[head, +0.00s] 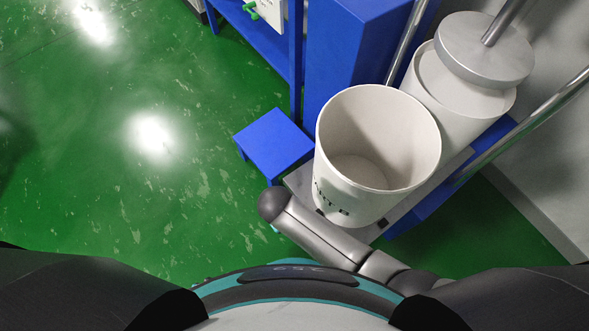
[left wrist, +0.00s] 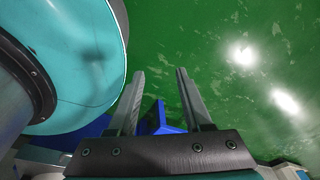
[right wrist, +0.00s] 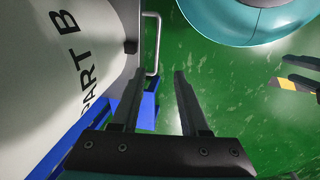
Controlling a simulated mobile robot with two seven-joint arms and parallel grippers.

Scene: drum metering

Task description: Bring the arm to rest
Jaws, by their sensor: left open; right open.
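My left gripper (left wrist: 160,74) is open in the left wrist view, with nothing between its fingers. It points down over green floor, beside my teal base. My right gripper (right wrist: 159,75) is open and empty in the right wrist view. It is to the right of a white drum lettered "PART B" (right wrist: 60,60), apart from it in the picture. In the head view this drum (head: 335,165) stands upright and open-topped, and the inside I can see looks empty. Neither gripper's fingers can be made out in the head view.
A second white drum (head: 440,95) stands behind, under a round grey metal plate (head: 486,48) on a rod. A low blue stool (head: 272,145) and blue column (head: 345,50) are near the drums. Green floor (head: 110,190) at left is clear.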

